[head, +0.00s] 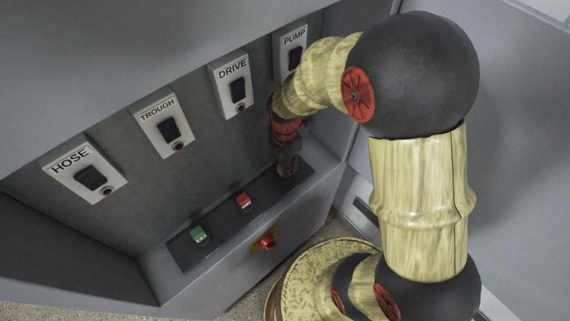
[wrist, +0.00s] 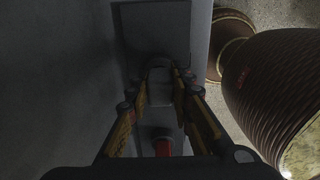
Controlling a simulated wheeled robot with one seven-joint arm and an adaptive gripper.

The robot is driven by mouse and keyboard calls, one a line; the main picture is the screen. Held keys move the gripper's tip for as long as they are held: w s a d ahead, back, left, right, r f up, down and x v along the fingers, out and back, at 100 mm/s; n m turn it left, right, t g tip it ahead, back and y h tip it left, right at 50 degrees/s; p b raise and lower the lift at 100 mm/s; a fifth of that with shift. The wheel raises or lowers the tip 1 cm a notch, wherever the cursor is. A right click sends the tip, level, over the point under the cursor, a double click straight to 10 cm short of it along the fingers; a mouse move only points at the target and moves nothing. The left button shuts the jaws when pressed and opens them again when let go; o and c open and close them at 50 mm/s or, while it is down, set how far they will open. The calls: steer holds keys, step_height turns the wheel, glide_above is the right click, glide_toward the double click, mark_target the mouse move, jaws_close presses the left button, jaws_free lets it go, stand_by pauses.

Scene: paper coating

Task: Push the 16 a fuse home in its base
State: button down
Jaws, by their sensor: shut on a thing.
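My gripper (head: 287,170) points down at the right end of a dark strip (head: 222,222) on the cabinet's ledge. In the wrist view its two fingers (wrist: 162,88) are shut on a small grey thing, which I take for the 16 A fuse (wrist: 160,92). No marking on it can be read. Whether it is seated in its base is hidden by the fingers. A red fuse (head: 243,202) stands on the strip left of my gripper and also shows in the wrist view (wrist: 162,147). A green fuse (head: 198,234) stands further left.
Switches labelled HOSE (head: 92,178), TROUGH (head: 171,129), DRIVE (head: 237,88) and PUMP (head: 294,58) sit on the panel behind. A red knob (head: 267,242) is on the ledge's front face. The cabinet's right wall is close to my arm.

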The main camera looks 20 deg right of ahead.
steer(key=shift+f+b, duration=0.45)
steer(key=shift+f, duration=0.4)
steer(key=c, duration=1.5)
jaws_free()
steer(key=shift+r, duration=0.1)
step_height(320, 180, up, 12)
steer(key=shift+f, duration=0.1)
